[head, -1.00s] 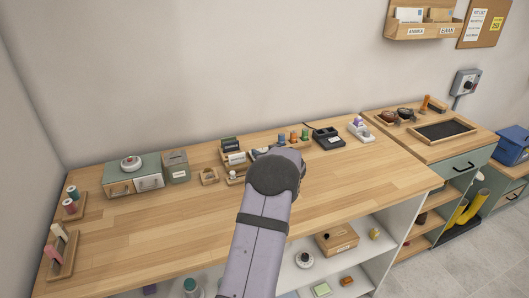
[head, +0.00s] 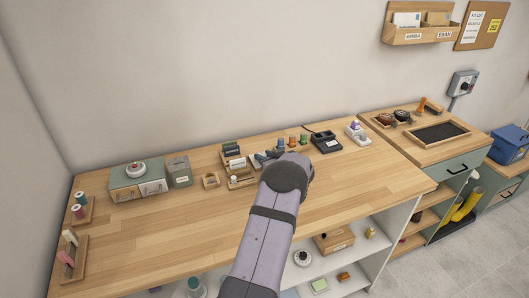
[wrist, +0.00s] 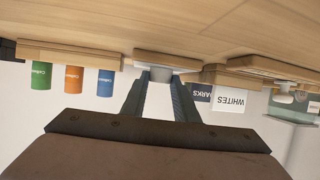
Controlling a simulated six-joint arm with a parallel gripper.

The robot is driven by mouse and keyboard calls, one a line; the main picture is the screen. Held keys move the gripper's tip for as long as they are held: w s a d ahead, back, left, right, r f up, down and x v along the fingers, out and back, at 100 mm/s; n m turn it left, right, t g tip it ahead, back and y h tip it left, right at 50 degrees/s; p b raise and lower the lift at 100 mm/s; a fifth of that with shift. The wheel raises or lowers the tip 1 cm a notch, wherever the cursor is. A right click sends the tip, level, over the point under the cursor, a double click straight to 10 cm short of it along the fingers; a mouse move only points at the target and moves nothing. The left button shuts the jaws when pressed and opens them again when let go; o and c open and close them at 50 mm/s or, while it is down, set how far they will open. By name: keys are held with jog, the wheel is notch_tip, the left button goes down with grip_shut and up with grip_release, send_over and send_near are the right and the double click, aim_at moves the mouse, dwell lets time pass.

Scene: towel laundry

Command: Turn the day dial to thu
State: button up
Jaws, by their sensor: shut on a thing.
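In the head view my gripper (head: 266,157) is low over the back of the bench, partly hidden by my wrist. The held piece cannot be made out there.
A wooden rack with green, orange and blue cylinders (wrist: 73,79) stands on one side of the gripper. Cards reading WHITES (wrist: 229,101) and DARKS stand close on the other. A green box (head: 139,181) with a round white-topped item is at the left. The bench front (head: 170,235) is clear.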

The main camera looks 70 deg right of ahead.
jog(key=o, duration=1.1)
jog(key=shift+c, duration=0.2)
jog(key=shift+b+v, duration=0.95)
jog(key=shift+v, duration=2.7)
